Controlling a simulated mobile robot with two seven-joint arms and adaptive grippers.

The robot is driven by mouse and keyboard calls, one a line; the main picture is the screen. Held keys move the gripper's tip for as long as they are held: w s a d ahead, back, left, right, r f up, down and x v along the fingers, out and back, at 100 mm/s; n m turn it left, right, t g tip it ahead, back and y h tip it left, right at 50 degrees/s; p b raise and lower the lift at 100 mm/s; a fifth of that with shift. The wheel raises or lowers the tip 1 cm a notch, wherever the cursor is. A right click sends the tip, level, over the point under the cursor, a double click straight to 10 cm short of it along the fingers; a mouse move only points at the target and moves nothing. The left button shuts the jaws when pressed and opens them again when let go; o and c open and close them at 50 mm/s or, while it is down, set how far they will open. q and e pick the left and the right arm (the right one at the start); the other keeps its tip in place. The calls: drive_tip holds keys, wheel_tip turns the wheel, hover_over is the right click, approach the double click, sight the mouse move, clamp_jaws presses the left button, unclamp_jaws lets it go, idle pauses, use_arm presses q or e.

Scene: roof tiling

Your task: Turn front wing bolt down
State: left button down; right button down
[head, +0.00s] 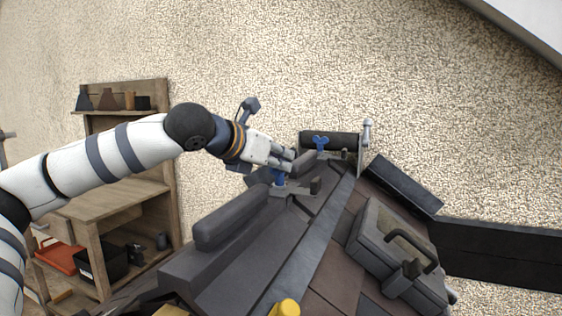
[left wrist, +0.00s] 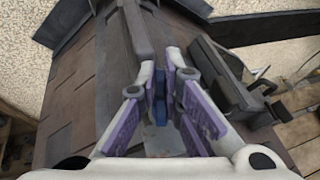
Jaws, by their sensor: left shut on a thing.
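The front blue wing bolt (head: 279,178) stands on a grey metal bracket (head: 290,192) on the roof ridge. My left gripper (head: 281,167) comes down to it from the upper left and is shut on it. In the left wrist view the blue bolt (left wrist: 160,102) shows between the purple-padded fingers (left wrist: 163,110), which hide much of it. A second blue wing bolt (head: 321,143) stands farther back near the wall, apart from the gripper. My right gripper is in neither view.
Dark ridge tiles (head: 236,218) lie along the roof at the near left. A grey case with a handle (head: 375,240) sits on the right slope. A wooden shelf (head: 125,190) with a red tray (head: 58,256) and a black bin (head: 98,264) stands at left. A yellow rounded thing (head: 287,307) shows at the bottom edge.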

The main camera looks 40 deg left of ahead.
use_arm(q)
drive_tip(key=shift+r+m+h, duration=0.25)
drive_tip(key=shift+m+h, duration=0.35)
drive_tip(key=shift+h, duration=0.2)
drive_tip(key=c, duration=1.7)
unclamp_jaws()
drive_tip(key=shift+s+f, duration=0.1)
drive_tip(key=shift+f, duration=0.1)
drive_tip(key=v, duration=1.2)
drive_tip(key=shift+a, duration=0.15)
